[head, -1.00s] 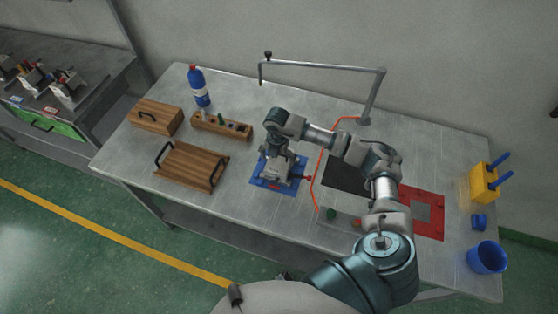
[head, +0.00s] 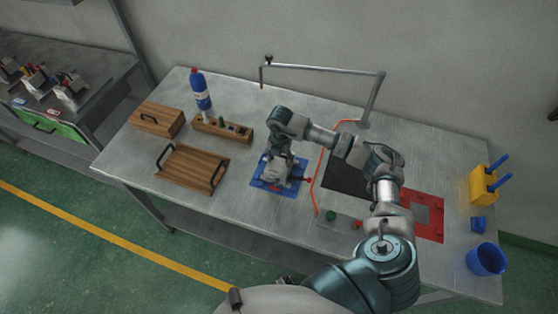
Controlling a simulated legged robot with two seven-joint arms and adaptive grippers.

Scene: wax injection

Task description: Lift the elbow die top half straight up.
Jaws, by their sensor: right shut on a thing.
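The elbow die (head: 272,178) is a grey metal block on the blue mat (head: 258,185) near the middle of the table. My right arm reaches over it from the right, and its gripper (head: 276,168) points down, shut on the die's top half. The wrist and gripper cover much of the die, so the seam between its halves is hidden. I cannot tell whether there is a gap between the halves. A small red knob (head: 307,180) shows at the die's right side. My left gripper is not in view.
Left of the die are a wooden tray (head: 190,164) with black handles, a wooden box (head: 158,117), a wooden holder block (head: 222,129) and a blue bottle (head: 201,90). A metal arm (head: 325,68) stands behind.

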